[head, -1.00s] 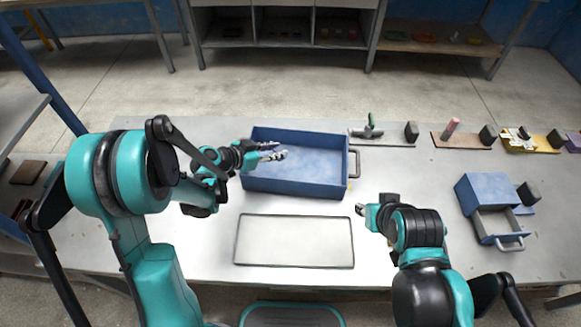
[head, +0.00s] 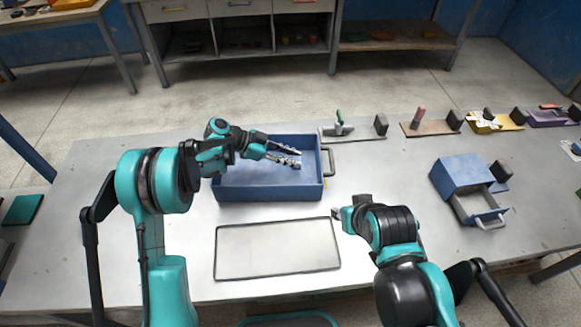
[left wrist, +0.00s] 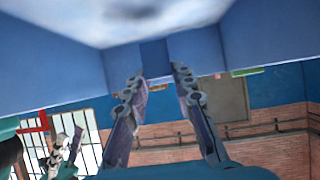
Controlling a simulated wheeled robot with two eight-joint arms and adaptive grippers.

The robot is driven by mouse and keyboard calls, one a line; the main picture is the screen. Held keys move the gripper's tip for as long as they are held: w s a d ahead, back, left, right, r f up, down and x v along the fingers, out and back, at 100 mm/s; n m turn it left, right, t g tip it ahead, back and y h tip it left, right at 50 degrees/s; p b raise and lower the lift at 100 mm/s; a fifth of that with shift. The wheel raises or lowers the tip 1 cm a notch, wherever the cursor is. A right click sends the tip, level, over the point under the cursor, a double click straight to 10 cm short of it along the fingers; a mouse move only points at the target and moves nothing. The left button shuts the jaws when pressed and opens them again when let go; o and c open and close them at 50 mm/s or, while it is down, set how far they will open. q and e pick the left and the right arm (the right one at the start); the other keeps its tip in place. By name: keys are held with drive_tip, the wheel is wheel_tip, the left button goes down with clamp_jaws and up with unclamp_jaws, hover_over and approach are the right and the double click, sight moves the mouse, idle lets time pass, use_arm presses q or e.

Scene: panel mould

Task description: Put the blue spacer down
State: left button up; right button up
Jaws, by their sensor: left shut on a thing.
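The blue spacer (left wrist: 154,58) shows in the left wrist view as a small blue block between the fingertips. My left gripper (head: 298,160) is shut on it, inside or just above the right part of the blue tray (head: 262,190). Its fingers also show in the left wrist view (left wrist: 157,85). In the head view the spacer is too small to make out clearly against the tray. I cannot tell whether it touches the tray floor. My right gripper (head: 341,212) is beside the upper right corner of the framed white panel (head: 277,250); its finger state is unclear.
The tray has a grey handle (head: 328,161) on its right. A blue box with an open drawer (head: 477,204) stands at the right. Several small stations, including a brown board with a red peg (head: 432,130), line the back right edge. The table between is clear.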

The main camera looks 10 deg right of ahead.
use_arm(q)
wheel_tip(320, 180, down, 4)
drive_tip(key=shift+r+b, duration=0.15)
drive_tip(key=shift+b, duration=0.4)
drive_tip(key=shift+r, duration=0.15)
drive_tip(key=o, duration=1)
drive_tip(key=shift+o, duration=0.2)
drive_tip(key=shift+a+r, duration=0.1)
drive_tip(key=shift+a, duration=0.05)
drive_tip(key=p+v, duration=0.2)
drive_tip(key=v, duration=0.4)
drive_tip(key=shift+a+r+p, duration=0.1)
drive_tip(key=shift+a+p, duration=0.1)
drive_tip(key=shift+p, duration=0.15)
drive_tip(key=shift+w+a+r, duration=0.1)
drive_tip(key=shift+a+r, duration=0.05)
drive_tip(key=shift+a, duration=0.25)
